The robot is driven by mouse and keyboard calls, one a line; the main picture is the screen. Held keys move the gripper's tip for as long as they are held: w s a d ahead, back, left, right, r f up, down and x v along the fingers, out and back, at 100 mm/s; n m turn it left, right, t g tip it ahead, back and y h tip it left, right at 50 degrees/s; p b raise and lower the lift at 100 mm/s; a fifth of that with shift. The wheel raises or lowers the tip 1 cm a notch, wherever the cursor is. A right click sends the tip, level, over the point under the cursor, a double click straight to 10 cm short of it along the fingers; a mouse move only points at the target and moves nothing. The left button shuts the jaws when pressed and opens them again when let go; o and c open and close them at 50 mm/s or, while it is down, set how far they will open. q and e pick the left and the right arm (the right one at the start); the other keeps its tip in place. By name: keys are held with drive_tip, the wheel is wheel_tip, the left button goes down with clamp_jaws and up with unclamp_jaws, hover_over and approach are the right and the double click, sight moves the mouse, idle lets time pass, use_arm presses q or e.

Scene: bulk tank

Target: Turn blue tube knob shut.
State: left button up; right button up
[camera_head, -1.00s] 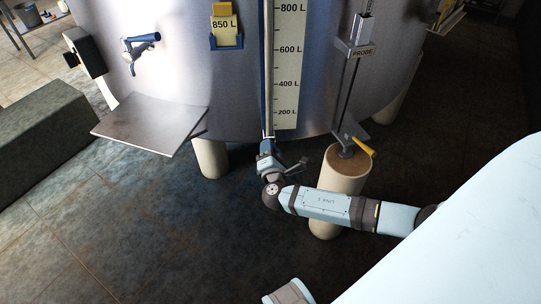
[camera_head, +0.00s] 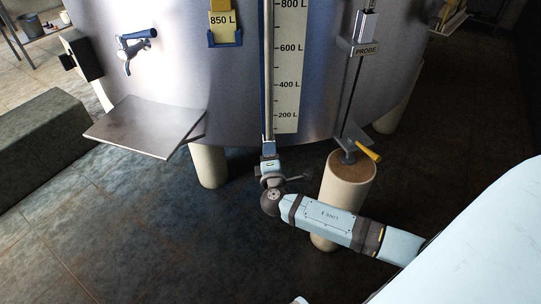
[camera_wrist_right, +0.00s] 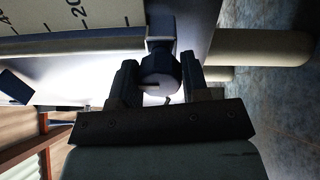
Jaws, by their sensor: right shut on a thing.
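The blue tube knob (camera_wrist_right: 160,72) is a dark, faceted knob at the foot of the level tube, between the two dark fingers of my right gripper (camera_wrist_right: 157,82) in the right wrist view. The gripper is shut on it. In the head view my right gripper (camera_head: 269,160) reaches up to the tube's lower end from below and mostly hides the knob. The level tube (camera_head: 268,75) runs upright beside the litre scale (camera_head: 288,70). My left gripper is not in view.
The steel tank (camera_head: 180,80) stands on pale legs (camera_head: 208,165). A yellow-handled valve (camera_head: 367,150) sits below the probe (camera_head: 364,48) to the right. A blue-handled tap (camera_head: 135,45) and a metal shelf (camera_head: 145,125) are to the left.

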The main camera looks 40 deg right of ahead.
drive_tip(key=o, duration=0.9)
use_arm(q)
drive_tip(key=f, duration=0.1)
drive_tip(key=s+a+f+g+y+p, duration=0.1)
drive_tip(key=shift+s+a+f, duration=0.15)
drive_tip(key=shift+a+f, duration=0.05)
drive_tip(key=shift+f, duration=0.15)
use_arm(e)
drive_tip(key=v, duration=1.4)
use_arm(q)
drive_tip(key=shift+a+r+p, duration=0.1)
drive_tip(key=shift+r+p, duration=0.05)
drive_tip(key=shift+p, duration=0.15)
